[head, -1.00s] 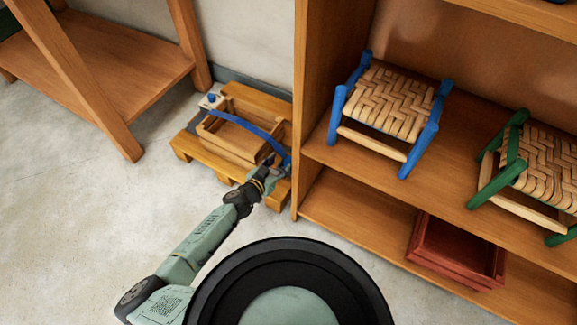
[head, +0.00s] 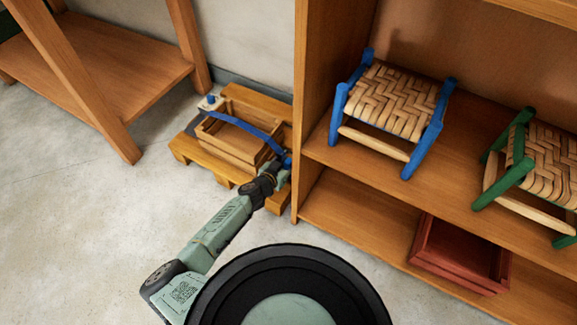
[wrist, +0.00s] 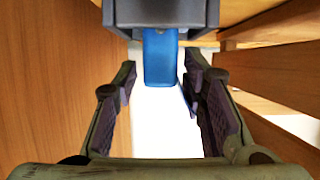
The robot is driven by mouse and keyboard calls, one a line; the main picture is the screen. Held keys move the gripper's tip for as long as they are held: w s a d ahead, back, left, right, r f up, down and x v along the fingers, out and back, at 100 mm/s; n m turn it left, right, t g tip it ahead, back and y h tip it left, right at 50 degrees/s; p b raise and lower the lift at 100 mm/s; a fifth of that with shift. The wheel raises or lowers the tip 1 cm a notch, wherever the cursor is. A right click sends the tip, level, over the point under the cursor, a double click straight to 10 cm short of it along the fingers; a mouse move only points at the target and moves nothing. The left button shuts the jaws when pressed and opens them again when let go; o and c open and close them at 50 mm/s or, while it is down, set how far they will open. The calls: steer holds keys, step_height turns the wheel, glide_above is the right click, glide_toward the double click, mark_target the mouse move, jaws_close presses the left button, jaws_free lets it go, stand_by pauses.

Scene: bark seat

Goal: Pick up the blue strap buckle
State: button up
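A blue strap (head: 240,124) runs over a wooden crate in the head view, down to a small blue buckle (head: 287,162) at the crate's right end. My gripper (head: 277,170) is right beside the buckle there and partly hides it. In the wrist view my gripper (wrist: 160,78) is open, with a finger on each side and clear space between them. A blue piece (wrist: 160,55), apparently the buckle, hangs below a dark grey block at top centre, between and just beyond the fingertips. I see no finger touching it.
The wooden crate (head: 233,142) sits on a low pallet (head: 187,150). The shelf unit's side panel (head: 305,110) stands close to the right of my gripper. Wood is close on both sides in the wrist view. Stools stand on the shelf; open floor lies left.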

jaws_close()
steer(key=shift+r, duration=0.1)
stand_by(0.4)
